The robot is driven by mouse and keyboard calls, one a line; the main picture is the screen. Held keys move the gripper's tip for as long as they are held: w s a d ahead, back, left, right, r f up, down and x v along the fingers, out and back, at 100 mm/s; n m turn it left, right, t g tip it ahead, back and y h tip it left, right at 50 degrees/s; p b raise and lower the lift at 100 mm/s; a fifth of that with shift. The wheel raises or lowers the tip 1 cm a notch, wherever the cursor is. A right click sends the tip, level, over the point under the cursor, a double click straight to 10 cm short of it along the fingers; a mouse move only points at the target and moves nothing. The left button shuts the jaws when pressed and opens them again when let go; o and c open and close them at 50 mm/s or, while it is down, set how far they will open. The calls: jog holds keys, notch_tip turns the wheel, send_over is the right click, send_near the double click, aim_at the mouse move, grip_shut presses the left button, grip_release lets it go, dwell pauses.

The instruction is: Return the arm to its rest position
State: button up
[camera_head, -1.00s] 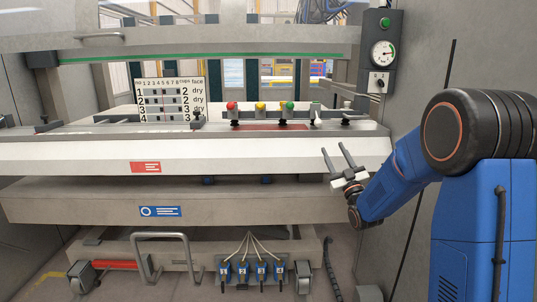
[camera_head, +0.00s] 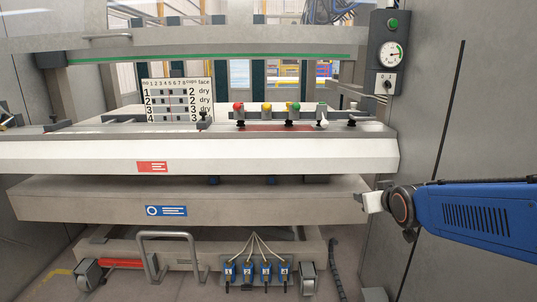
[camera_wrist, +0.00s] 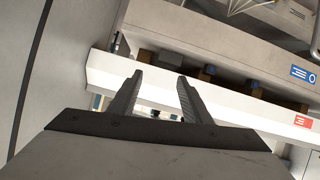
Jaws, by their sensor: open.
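My gripper (camera_wrist: 160,78) is open in the wrist view, with two dark fingers apart and nothing between them. Beyond the fingers the wrist view shows the machine's white beam (camera_wrist: 240,118), tilted in the picture. In the head view my blue arm (camera_head: 478,215) reaches in from the right edge, low and roughly level. Its pale end piece (camera_head: 373,202) is beside the right end of the machine's lower beam (camera_head: 270,203). The fingers are hard to make out there, and I cannot tell whether anything touches the beam.
The panel bender's white front (camera_head: 90,155) spans the left and middle. Coloured knobs (camera_head: 264,108) and a numbered chart (camera_head: 177,100) stand on its bed. A gauge box (camera_head: 389,58) hangs at upper right. A grey wall (camera_head: 480,110) closes the right side. Numbered blue units (camera_head: 265,272) sit low down.

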jog(key=s+f+m+g, duration=0.1)
jog(key=s+f+g, duration=0.3)
jog(key=s, duration=1.1)
jog(key=s+a+f+g, duration=0.1)
jog(key=s+f+g, duration=0.3)
jog(key=s, duration=1.2)
jog(key=shift+f+m, duration=0.4)
jog(key=shift+f, duration=0.3)
